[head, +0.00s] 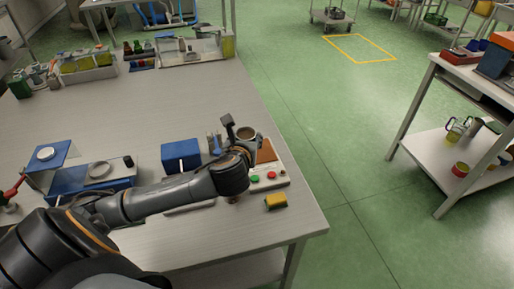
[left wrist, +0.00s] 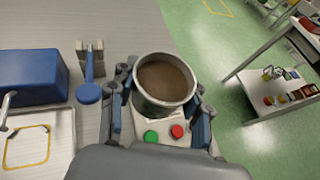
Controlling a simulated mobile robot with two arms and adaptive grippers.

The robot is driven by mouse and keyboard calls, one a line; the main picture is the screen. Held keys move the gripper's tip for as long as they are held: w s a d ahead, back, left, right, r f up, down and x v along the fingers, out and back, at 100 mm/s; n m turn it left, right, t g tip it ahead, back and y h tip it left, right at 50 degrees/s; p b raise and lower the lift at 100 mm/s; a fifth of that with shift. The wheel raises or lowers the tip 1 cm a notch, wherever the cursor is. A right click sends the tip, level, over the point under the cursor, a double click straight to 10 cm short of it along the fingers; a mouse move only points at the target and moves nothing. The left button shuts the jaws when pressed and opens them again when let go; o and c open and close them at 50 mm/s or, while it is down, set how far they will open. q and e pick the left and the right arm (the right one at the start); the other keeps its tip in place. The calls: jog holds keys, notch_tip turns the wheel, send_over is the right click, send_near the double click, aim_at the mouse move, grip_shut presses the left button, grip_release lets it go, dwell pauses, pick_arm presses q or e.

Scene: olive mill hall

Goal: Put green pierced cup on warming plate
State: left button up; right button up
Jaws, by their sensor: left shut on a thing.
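My left gripper (head: 238,140) is shut on a round grey metal-looking cup (head: 246,132) with a brown inside. In the left wrist view, the fingers of the left gripper (left wrist: 163,88) stand on either side of this cup (left wrist: 164,82), which looks upright. I cannot make out green colour or holes on it. It is over or just behind a pale box with red and green buttons (head: 275,179); contact beneath is hidden. My right gripper is not in view.
A blue box (head: 180,156) stands left of my gripper. A yellow block (head: 276,201) lies near the table's right edge. Crates with bottles (head: 88,68) stand at the back left. The middle of the table (head: 160,108) is clear. A shelf table (head: 440,160) stands right across the aisle.

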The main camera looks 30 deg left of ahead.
aim_at(252, 136)
pick_arm(q)
jog(key=x, duration=0.2)
jog(key=d+x, duration=0.1)
jog(key=x, duration=0.2)
jog(key=shift+w+f, duration=0.2)
jog(key=shift+w, duration=0.15)
jog(key=w+f, duration=0.2)
jog(key=w+a+f, duration=0.1)
jog(key=w+f, duration=0.1)
jog(key=f, duration=0.1)
jog(key=shift+a+b, duration=0.1)
jog(key=shift+b, duration=0.3)
jog(key=shift+w+f, duration=0.1)
jog(key=shift+f, duration=0.1)
notch_tip(252, 136, down, 3)
jog(key=shift+w+a+f, duration=0.1)
jog(key=shift+w, duration=0.1)
jog(key=shift+f, duration=0.15)
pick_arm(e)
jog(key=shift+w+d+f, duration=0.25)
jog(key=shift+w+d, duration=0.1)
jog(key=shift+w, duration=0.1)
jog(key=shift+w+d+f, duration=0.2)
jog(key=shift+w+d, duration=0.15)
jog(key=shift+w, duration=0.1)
